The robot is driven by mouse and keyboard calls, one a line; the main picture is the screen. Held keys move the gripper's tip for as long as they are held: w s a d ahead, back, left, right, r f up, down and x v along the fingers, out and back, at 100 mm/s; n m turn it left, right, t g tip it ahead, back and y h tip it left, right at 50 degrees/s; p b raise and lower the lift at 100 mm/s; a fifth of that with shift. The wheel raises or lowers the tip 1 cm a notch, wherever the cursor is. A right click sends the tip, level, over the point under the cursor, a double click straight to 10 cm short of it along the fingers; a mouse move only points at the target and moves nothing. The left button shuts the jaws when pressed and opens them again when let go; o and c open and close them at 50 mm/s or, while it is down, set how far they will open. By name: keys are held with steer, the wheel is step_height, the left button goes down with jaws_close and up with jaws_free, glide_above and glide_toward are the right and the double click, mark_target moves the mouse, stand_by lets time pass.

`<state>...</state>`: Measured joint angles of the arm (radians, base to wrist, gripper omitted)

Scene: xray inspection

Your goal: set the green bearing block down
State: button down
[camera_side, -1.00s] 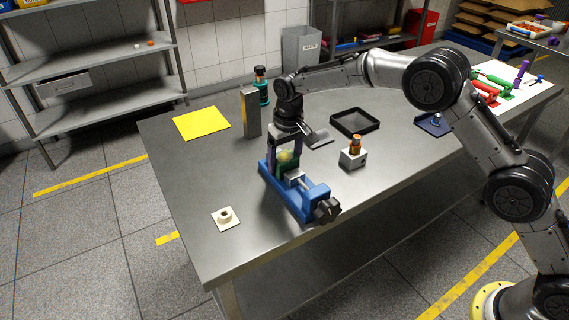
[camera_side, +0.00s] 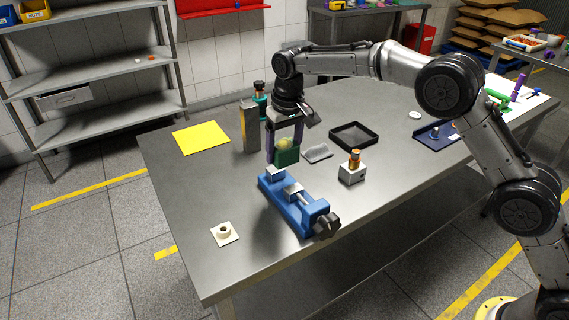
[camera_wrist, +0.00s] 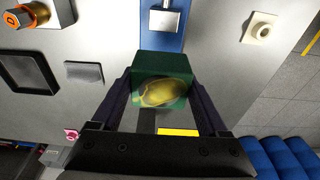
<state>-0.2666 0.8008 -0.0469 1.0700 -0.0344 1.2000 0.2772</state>
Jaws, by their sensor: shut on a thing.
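The green bearing block (camera_side: 287,155) is held between the fingers of my gripper (camera_side: 284,140), which is shut on it. It hangs just above the back end of the blue vise (camera_side: 300,205), apart from the vise jaws. In the wrist view the green block (camera_wrist: 160,68) sits between both dark fingers of my gripper (camera_wrist: 160,92), with a yellowish round bore facing the camera. The blue vise (camera_wrist: 191,30) shows behind it at the top.
A grey upright block (camera_side: 250,127) stands left of my gripper. A grey box with an orange-topped part (camera_side: 352,172), a black tray (camera_side: 354,136) and a small grey pad (camera_side: 318,152) lie to the right. A yellow sheet (camera_side: 201,138) and a white square with a ring (camera_side: 225,233) lie left, with bare table between.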

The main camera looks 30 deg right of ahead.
steer(key=shift+r, duration=0.95)
steer(key=shift+d+r, duration=0.1)
steer(key=shift+d, duration=0.2)
steer(key=s+d, duration=0.9)
steer(key=d, duration=0.5)
steer(key=s+d, duration=0.8)
steer(key=d, duration=0.6)
steer(key=w+d+f, duration=0.1)
steer(key=w+f, duration=0.2)
steer(key=w, duration=0.1)
steer(key=w+d+f, duration=0.2)
steer(key=w+f, duration=0.1)
steer(key=w, duration=0.1)
steer(key=w+d+f, duration=0.1)
steer(key=w+f, duration=0.2)
steer(key=w, duration=0.1)
steer(key=shift+w+d+f, duration=0.2)
steer(key=shift+w+f, duration=0.1)
steer(key=shift+f, duration=1.6)
steer(key=shift+f, duration=0.1)
